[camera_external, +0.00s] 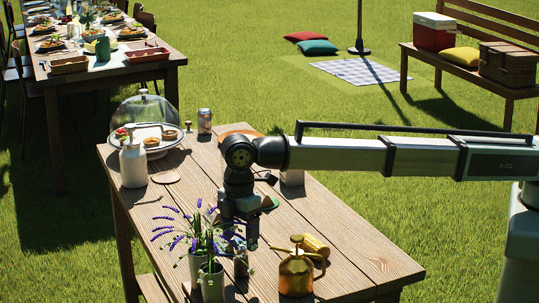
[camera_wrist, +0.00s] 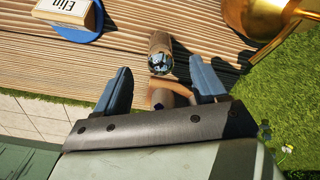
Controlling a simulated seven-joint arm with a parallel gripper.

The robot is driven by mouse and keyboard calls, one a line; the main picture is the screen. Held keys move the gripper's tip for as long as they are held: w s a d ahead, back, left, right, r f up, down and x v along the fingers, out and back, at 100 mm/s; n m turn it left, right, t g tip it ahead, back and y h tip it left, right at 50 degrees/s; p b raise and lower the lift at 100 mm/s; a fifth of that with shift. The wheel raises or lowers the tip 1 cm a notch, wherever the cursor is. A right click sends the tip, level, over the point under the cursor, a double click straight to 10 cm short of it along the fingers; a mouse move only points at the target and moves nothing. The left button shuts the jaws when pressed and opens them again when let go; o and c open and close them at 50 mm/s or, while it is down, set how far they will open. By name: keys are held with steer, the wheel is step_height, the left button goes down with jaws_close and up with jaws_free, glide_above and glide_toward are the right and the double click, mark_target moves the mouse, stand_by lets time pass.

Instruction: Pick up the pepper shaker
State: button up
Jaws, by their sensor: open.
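A small shaker-like cylinder (camera_wrist: 160,48) with a brownish body and a shiny, dark round end is on the wooden table in the wrist view, just beyond my fingertips. I take it for the pepper shaker; no label is readable. In the external view a small jar-like thing (camera_external: 241,266) shows below my gripper (camera_external: 240,238), close to the plant pots, probably the same thing. In the wrist view my gripper (camera_wrist: 160,84) is open, its two blue-grey fingers apart with a gap to the cylinder. A brown rounded thing (camera_wrist: 160,98) shows between the fingers; I cannot tell what it is.
Potted lavender (camera_external: 212,283) stands close on the left. A white pump bottle (camera_external: 133,164) and glass dome (camera_external: 147,115) are farther back.

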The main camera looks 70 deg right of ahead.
mark_target(241, 247)
steer(key=shift+s+f, duration=0.1)
steer(key=shift+f, duration=3)
steer(key=shift+c, duration=0.2)
steer(key=c, duration=1.1)
steer(key=shift+c, duration=0.2)
steer(key=shift+r, duration=0.15)
